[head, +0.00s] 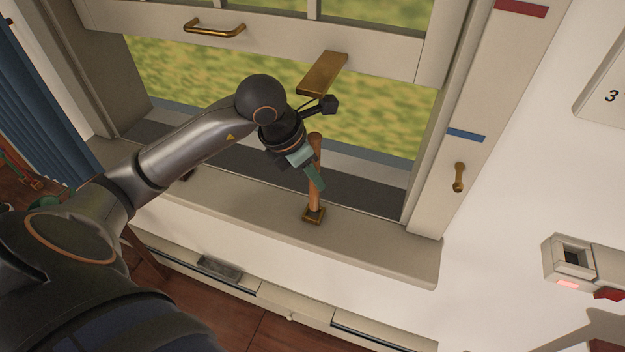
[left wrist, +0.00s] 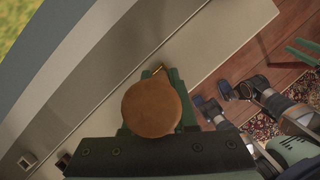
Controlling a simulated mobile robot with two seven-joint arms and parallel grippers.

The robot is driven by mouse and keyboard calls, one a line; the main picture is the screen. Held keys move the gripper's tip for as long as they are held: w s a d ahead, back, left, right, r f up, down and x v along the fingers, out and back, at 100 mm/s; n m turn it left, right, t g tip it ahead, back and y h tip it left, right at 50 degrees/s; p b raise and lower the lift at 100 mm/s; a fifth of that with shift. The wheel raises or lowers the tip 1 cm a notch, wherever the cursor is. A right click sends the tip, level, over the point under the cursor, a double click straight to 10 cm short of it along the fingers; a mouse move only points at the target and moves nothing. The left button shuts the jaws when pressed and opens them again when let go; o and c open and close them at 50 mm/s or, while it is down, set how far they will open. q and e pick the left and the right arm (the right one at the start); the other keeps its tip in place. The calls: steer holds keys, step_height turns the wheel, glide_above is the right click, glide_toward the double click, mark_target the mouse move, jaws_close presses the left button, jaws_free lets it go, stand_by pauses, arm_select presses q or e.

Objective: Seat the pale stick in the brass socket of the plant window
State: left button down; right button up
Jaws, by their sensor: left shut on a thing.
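The stick (head: 314,195) is light brown wood and stands nearly upright over the window sill. Its lower end meets the small square brass socket (head: 314,216) on the sill; I cannot tell how deep it sits. My left gripper (head: 316,178) is shut on the stick partway up, with green fingers around it. In the left wrist view the round top end of the stick (left wrist: 152,110) faces the camera, between the green fingers, and hides most of the socket. A bit of brass (left wrist: 157,71) shows just past it.
The raised window sash (head: 270,45) has a brass handle (head: 214,29) and a brass plate (head: 323,73) hanging close above my gripper. A brass latch (head: 459,177) is on the right frame. The sill (head: 380,250) is clear right of the socket.

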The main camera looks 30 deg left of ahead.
mark_target(310, 182)
arm_select(q)
step_height(310, 182, down, 3)
steer(key=shift+r, duration=0.1)
steer(key=shift+f, duration=0.2)
steer(key=c, duration=0.7)
jaws_free()
